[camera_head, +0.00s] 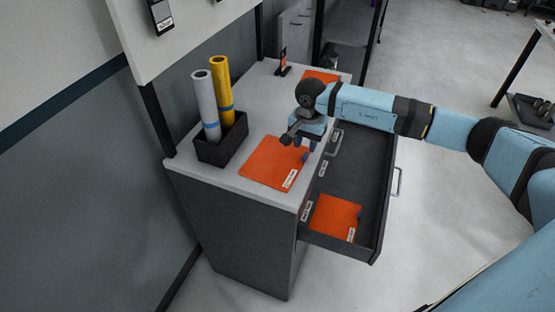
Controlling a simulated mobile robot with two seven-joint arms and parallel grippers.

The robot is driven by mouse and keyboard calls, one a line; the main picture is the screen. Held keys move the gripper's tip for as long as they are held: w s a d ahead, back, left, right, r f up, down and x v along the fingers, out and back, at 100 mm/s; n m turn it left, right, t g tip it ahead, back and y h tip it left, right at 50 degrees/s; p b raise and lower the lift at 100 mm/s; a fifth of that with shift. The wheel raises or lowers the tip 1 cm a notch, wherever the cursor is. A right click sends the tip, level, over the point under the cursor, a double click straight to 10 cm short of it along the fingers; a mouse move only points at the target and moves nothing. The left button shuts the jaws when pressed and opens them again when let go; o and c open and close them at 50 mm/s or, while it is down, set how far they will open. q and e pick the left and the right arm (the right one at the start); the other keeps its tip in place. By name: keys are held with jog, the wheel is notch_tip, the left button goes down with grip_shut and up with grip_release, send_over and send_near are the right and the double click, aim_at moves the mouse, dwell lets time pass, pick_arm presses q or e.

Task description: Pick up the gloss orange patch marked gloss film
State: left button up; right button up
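Three orange patches are in view. One patch (268,163) lies flat on the cabinet top near its front end, with a small white label at its right corner. A third patch (321,76) lies at the far end of the cabinet top, partly hidden by my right arm. The label text is too small to read, so I cannot tell which is gloss film. My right gripper (303,146) points down over the nearest patch's right edge; its finger gap and any contact are unclear. My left gripper is out of view.
A dark box (221,141) holding a grey roll (207,104) and a yellow roll (222,87) stands left of the nearest patch. A small dark stand (283,63) is at the back. The open drawer juts out to the right. The cabinet top's middle is clear.

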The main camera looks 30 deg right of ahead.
aim_at(304, 156)
jog(key=f, duration=0.3)
jog(key=f+p, duration=0.1)
jog(key=shift+s+a+f, duration=0.2)
jog(key=shift+s+a, duration=0.1)
jog(key=shift+a, duration=0.05)
jog(key=shift+f, duration=0.35)
grip_shut()
